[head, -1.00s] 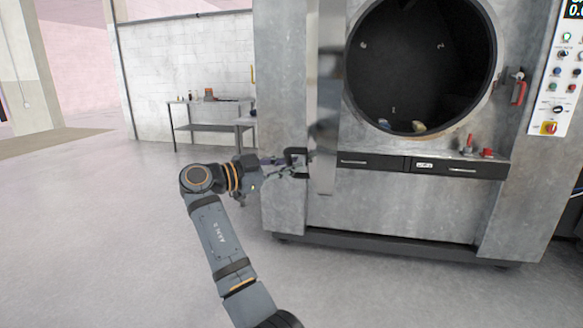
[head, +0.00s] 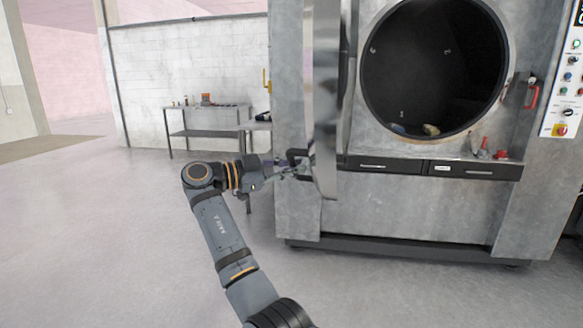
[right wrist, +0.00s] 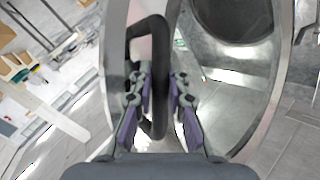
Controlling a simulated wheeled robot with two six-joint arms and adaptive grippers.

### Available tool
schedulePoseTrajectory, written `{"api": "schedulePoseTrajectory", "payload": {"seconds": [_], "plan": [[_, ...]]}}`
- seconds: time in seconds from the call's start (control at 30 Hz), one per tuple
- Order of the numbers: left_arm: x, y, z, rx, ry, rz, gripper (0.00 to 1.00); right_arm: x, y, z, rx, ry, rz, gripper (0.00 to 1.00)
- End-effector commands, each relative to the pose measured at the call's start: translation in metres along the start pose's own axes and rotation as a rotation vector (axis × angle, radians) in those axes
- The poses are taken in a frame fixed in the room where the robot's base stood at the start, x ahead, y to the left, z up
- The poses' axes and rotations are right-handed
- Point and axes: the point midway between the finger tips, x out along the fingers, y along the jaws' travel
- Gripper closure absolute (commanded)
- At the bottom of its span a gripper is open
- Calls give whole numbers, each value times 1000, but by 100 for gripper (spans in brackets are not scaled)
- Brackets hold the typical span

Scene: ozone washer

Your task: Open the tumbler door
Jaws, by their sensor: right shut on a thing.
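The tumbler door (head: 325,95) stands swung open from the washer (head: 400,215), seen nearly edge-on in the head view, to the left of the round dark drum opening (head: 432,70). My right gripper (head: 292,166) is at the door's black handle (head: 298,156). In the right wrist view the fingers of my right gripper (right wrist: 160,95) are on both sides of the black handle bar (right wrist: 160,70), shut on it. The door's metal rim (right wrist: 268,110) curves on the right there. My left gripper is not in view.
A control panel (head: 566,75) is on the washer's right side. Black drawers (head: 430,168) run below the opening. A metal side table (head: 205,133) stands by the white wall at the back left. The floor in front and left is clear.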

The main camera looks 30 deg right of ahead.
Motion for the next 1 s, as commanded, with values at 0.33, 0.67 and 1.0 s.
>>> {"api": "schedulePoseTrajectory", "payload": {"seconds": [0.33, 0.67, 1.0], "plan": [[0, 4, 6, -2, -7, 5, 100, 0, 0, 0, -1, -1, 0, 72], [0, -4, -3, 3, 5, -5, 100, 0, 0, 0, 0, 0, 0, 61], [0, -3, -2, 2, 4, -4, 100, -52, -1, 0, -3, -4, -3, 61]]}}
